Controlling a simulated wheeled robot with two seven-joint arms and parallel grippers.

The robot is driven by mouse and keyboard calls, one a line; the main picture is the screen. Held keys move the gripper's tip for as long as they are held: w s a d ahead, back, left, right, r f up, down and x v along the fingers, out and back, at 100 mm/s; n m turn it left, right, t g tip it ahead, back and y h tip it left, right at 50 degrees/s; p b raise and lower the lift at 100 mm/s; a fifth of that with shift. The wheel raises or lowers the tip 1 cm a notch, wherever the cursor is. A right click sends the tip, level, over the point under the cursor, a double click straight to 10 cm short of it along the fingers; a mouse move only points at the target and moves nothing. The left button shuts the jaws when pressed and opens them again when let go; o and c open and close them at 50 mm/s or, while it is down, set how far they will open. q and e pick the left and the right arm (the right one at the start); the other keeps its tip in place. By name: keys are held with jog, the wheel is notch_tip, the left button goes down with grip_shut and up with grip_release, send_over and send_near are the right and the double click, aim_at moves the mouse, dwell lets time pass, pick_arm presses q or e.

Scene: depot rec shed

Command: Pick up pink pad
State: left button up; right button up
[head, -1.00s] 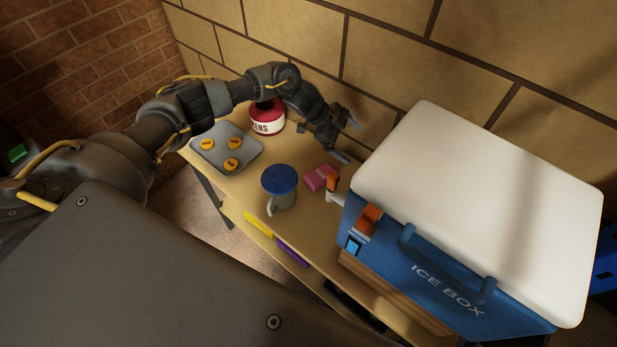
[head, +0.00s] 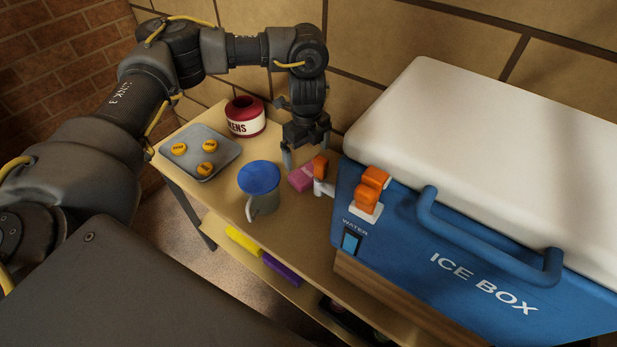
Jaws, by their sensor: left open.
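The pink pad (head: 300,178) lies on the wooden table beside the ice box, partly hidden by the box's orange and white tap and by a finger of my gripper. My left gripper (head: 304,158) points down over the pad with its fingers apart, one finger at the pad's left and the other toward its far right. Nothing shows between the fingers. I cannot tell whether the fingertips touch the pad or the table. My right gripper is not in view.
A blue-lidded mug (head: 261,190) stands just left of the pad. The blue ice box (head: 440,250) is close on the right, with its tap (head: 321,172) sticking out. A red and white tin (head: 245,117) and a grey tray (head: 222,150) with yellow discs sit farther left.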

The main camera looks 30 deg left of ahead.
aim_at(307, 172)
pick_arm(q)
jog(key=f, duration=0.4)
jog(key=f+b, duration=0.1)
jog(key=f, duration=0.4)
jog(key=shift+w+a, duration=0.1)
jog(key=shift+w, duration=0.1)
jog(key=c, duration=0.7)
